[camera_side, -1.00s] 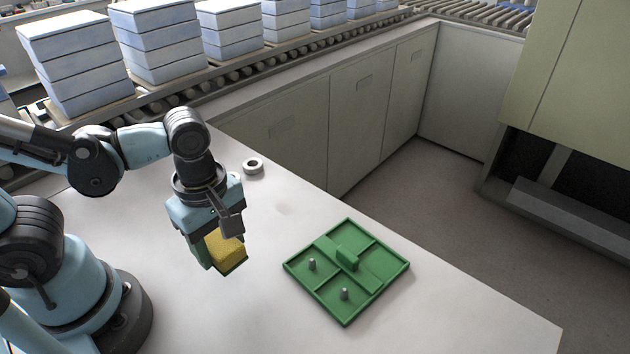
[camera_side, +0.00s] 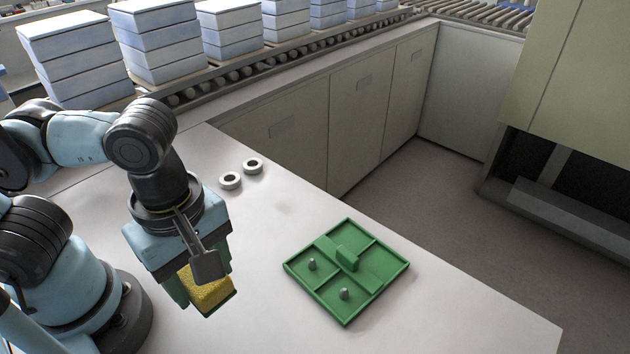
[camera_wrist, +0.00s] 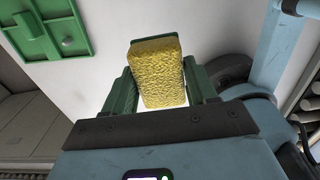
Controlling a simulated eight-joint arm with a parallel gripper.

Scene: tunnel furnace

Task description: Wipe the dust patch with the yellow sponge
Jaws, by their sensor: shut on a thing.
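The yellow sponge (camera_side: 208,290) is held between the green fingers of my gripper (camera_side: 204,296), over the left part of the pale worktop, left of the green tray. Its height above the surface is hard to tell. In the wrist view the sponge (camera_wrist: 158,72) sits upright between the two fingers of my gripper (camera_wrist: 161,88), touching both. A faint grey smudge (camera_side: 283,211) on the worktop, beyond the sponge and above the tray in the side view, may be the dust patch; its edges are unclear.
A green divided tray (camera_side: 300,262) with two grey pegs and a green block lies right of my gripper. Two small metal rings (camera_side: 230,181) sit near the worktop's far edge. Stacked pale boxes (camera_side: 75,55) stand on the roller conveyor behind. The right front worktop is clear.

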